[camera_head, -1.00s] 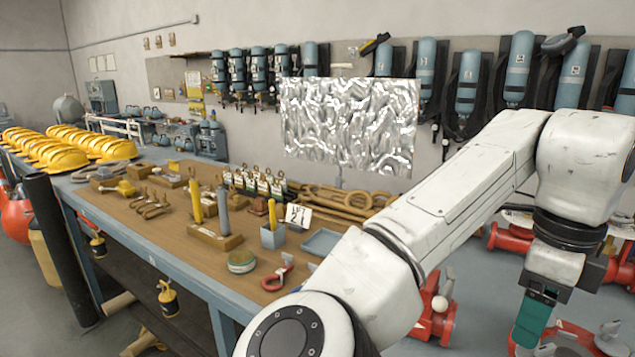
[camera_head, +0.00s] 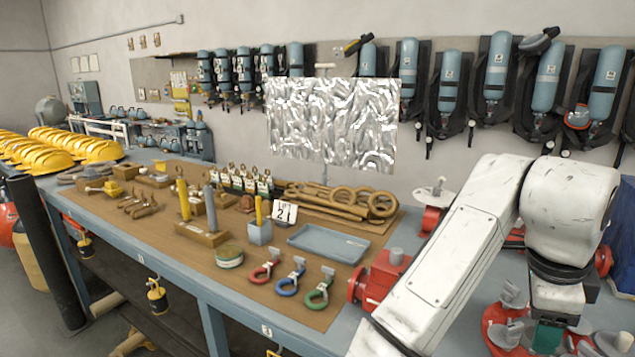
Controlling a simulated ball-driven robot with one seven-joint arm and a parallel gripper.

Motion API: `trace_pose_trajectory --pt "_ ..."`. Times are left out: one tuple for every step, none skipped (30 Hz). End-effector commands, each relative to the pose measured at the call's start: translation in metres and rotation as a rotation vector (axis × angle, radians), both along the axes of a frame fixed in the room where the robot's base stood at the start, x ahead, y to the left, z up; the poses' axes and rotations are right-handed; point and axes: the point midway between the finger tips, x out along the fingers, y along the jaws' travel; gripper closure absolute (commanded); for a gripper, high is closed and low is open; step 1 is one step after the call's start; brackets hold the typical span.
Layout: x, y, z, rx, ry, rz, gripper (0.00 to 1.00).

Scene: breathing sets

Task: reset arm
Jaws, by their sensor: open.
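My white arm comes up from the bottom edge, bends at an elbow on the right and hangs down to my gripper (camera_head: 549,338). The gripper is at the bottom right, above red valve fittings (camera_head: 505,330). A teal part of it shows, and its lower end is at the picture's bottom edge. It is open, and I see nothing held in it. It is well to the right of the shackles: a red one (camera_head: 265,271), a blue one (camera_head: 291,275) and a green one (camera_head: 319,288).
A workbench (camera_head: 215,287) carries a blue-grey tray (camera_head: 328,243), a number card (camera_head: 285,212), hand tools and yellow helmets (camera_head: 97,151). Blue air cylinders (camera_head: 497,68) hang on the back wall beside a crinkled silver sheet (camera_head: 332,122). Red fittings (camera_head: 380,276) crowd the space around my arm.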

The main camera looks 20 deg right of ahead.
Motion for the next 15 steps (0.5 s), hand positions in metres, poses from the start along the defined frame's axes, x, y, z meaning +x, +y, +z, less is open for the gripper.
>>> trace_pose_trajectory --pt "-0.003 -0.009 -0.008 -0.05 0.016 0.044 0.4" --pt "-0.003 -0.014 -0.012 -0.079 0.023 0.082 0.4" --pt "-0.004 -0.02 -0.018 -0.119 0.035 0.134 0.4" --pt "-0.004 -0.024 -0.022 -0.148 0.046 0.175 0.4" --pt "-0.004 -0.028 -0.027 -0.176 0.056 0.218 0.4" --pt "-0.005 -0.033 -0.032 -0.211 0.073 0.277 0.4" --pt "-0.005 -0.036 -0.037 -0.237 0.086 0.321 0.4" --pt "-0.005 -0.038 -0.042 -0.26 0.102 0.368 0.4" --pt "-0.006 -0.041 -0.05 -0.29 0.122 0.431 0.4" --pt "-0.006 -0.043 -0.055 -0.311 0.139 0.479 0.4" --pt "-0.006 -0.044 -0.061 -0.33 0.157 0.531 0.4" --pt "-0.007 -0.045 -0.07 -0.353 0.181 0.597 0.4" --pt "-0.008 -0.045 -0.076 -0.369 0.199 0.649 0.4" --pt "-0.009 -0.045 -0.084 -0.382 0.218 0.701 0.4" --pt "-0.011 -0.045 -0.094 -0.397 0.244 0.772 0.4"
